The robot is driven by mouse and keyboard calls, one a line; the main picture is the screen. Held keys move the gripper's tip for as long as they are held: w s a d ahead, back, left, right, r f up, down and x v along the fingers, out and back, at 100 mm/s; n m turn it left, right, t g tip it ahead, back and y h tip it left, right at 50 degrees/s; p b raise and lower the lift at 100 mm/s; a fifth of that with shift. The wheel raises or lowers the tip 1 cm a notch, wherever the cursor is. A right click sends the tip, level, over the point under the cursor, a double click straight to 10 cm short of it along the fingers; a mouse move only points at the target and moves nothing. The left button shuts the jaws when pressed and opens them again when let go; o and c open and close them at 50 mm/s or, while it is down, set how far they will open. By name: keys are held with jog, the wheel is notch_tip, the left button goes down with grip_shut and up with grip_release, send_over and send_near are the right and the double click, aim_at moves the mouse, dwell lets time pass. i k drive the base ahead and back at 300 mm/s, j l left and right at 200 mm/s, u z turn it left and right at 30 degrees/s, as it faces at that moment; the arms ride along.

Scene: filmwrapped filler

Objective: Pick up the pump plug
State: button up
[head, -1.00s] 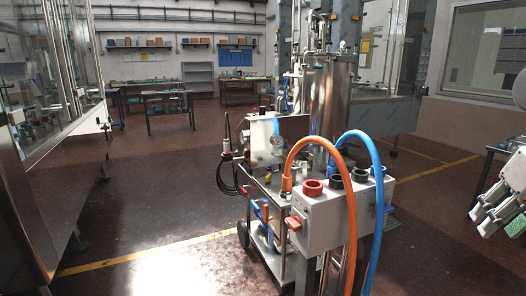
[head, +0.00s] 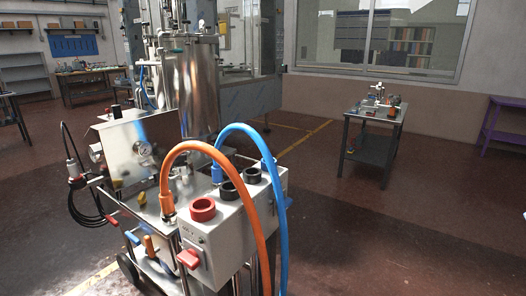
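The likely pump plug is a small dark connector (head: 73,170) with a pale band, upright at the left side of the wheeled cart. A black cable (head: 72,204) hangs in loops below it. I cannot tell for certain that this is the pump plug. The cart carries a grey box (head: 222,237) with a red round socket (head: 202,209), black round sockets (head: 229,191) and a red switch (head: 188,259). My gripper is not in view.
An orange hose (head: 262,226) and a blue hose (head: 284,232) arch over the grey box. A steel tank (head: 190,88) stands behind it. A small dark table (head: 371,151) with parts stands right, a purple table (head: 498,129) farther right. Open floor lies between.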

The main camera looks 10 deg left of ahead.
aim_at(72, 167)
jog(key=i+j, duration=0.1)
jog(key=j, duration=1.4)
jog(key=i+j, duration=0.15)
jog(key=j, duration=0.6)
jog(key=i+j, duration=0.1)
jog(key=j, duration=1.4)
jog(key=i+j, duration=0.15)
jog(key=j, duration=0.6)
jog(key=i+j, duration=0.1)
jog(key=j, duration=1.35)
jog(key=i, duration=0.05)
